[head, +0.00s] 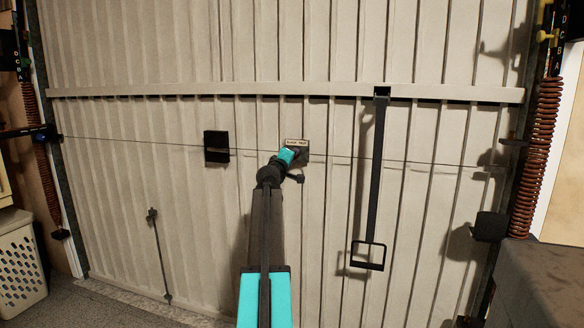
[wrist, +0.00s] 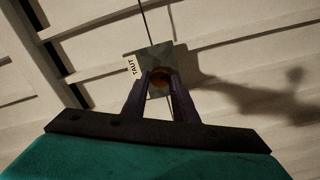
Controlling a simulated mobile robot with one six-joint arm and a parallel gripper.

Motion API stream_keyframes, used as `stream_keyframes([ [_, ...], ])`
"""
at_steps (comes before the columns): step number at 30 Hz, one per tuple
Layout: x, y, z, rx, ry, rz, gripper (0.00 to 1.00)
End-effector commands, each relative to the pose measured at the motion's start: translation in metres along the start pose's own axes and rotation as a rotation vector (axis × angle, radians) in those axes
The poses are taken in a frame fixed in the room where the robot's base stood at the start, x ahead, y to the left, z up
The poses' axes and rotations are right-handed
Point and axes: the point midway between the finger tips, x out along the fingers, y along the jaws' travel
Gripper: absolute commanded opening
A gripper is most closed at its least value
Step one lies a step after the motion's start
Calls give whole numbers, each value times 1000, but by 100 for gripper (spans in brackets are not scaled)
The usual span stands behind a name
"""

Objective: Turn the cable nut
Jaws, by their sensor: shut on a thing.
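The cable nut (wrist: 160,79) is a small orange-brown round piece on a grey metal bracket plate (wrist: 155,57) in the wrist view. My gripper (wrist: 160,84) has its two dark fingers closed on the sides of the nut, which hide part of it. A white label (wrist: 131,67) reading "TAUT" sits left of the plate. In the head view my arm's teal end covers the nut, and a label plate (head: 296,142) shows just above it. A thin cable (head: 400,160) runs across the door there.
The ribbed tilt door (head: 130,190) fills the head view. A long dark pull handle (head: 375,190) hangs right of my arm, and a black box (head: 216,146) sits to the left. Coil springs (head: 537,150) flank the door. A light basket (head: 20,255) stands lower left.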

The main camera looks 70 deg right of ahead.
Motion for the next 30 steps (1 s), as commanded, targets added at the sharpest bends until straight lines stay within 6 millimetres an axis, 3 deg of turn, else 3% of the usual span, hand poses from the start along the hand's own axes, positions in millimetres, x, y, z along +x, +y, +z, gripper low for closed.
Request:
stream_keyframes([
  [1, 1, -7, 6, 41, -9, -3, 3],
  [15, 1, -5, 5, 338, -9, -3, 3],
  [30, 1, -3, 4, 389, -11, -3, 3],
])
